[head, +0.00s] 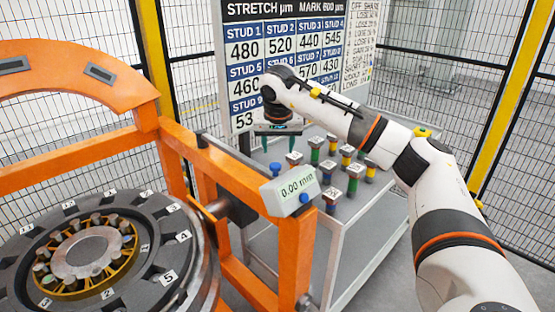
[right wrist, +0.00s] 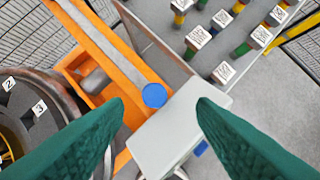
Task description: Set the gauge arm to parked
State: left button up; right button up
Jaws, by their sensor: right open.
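The gauge's pale display box (head: 290,191) reads 0.00 mm and sits on the orange gantry frame. It has a blue knob (head: 275,168) at its top and another blue part (head: 304,198) on its face. A grey bar (head: 232,153), which may be the gauge arm, runs along the frame towards the box. In the right wrist view, the bar (right wrist: 105,45), blue knob (right wrist: 154,95) and pale box (right wrist: 180,125) lie beyond the fingertips. My right gripper (head: 277,142) is open, empty and pointing down above the box, apart from it. My left gripper is not in view.
A grey cart (head: 345,218) carries several colour-banded studs with marked tops (head: 331,195). A stretch-value board (head: 250,50) stands behind, and mesh fencing surrounds the area.

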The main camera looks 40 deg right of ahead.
jog(key=shift+v, duration=2.35)
